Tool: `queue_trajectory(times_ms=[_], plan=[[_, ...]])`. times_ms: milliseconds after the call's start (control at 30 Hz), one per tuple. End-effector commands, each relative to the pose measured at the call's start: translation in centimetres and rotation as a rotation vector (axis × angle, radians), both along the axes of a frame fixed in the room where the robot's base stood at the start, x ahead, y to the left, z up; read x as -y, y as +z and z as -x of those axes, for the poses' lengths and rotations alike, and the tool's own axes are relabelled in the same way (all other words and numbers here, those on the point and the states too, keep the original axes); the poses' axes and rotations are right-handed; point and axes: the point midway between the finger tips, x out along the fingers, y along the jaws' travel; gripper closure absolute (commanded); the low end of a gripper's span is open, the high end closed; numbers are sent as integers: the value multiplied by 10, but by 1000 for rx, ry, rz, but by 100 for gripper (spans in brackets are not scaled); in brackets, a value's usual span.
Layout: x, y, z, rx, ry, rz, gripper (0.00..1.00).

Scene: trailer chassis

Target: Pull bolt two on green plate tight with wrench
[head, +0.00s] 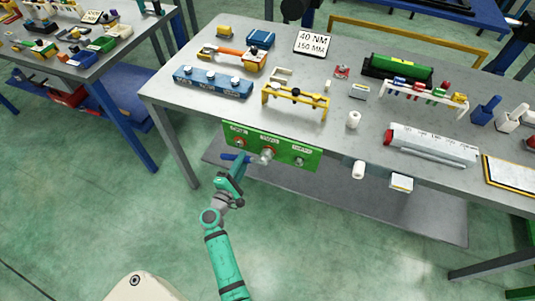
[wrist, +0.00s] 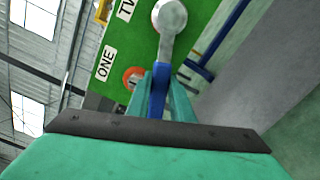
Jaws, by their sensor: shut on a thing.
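The green plate (head: 285,160) hangs on the table's front edge, with bolts labelled ONE, TWO and THREE. The wrench has a silver head (head: 267,154) that sits over the middle bolt and hides most of it. Its blue handle (head: 229,157) points left, below bolt one (head: 240,143). My gripper (head: 236,162) is shut on the blue handle. In the wrist view the silver head (wrist: 170,17) is at the top, beside the partly cut-off TWO label (wrist: 125,9). The handle (wrist: 157,97) runs down from it between my teal fingers (wrist: 160,85). Bolt one, with an orange ring (wrist: 131,78), is left of the handle.
The table (head: 200,110) stands above and behind the plate, carrying a sign reading 40 NM, 150 MM (head: 313,44). A yellow rack (head: 294,101) and a blue block (head: 212,82) stand near its front.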

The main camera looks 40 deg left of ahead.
Motion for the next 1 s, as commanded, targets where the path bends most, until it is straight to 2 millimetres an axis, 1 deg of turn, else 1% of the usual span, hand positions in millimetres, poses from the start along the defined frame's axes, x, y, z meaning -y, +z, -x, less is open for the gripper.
queue_trajectory(times_ms=[1000], plan=[[12,0,49,1,0,1,100]])
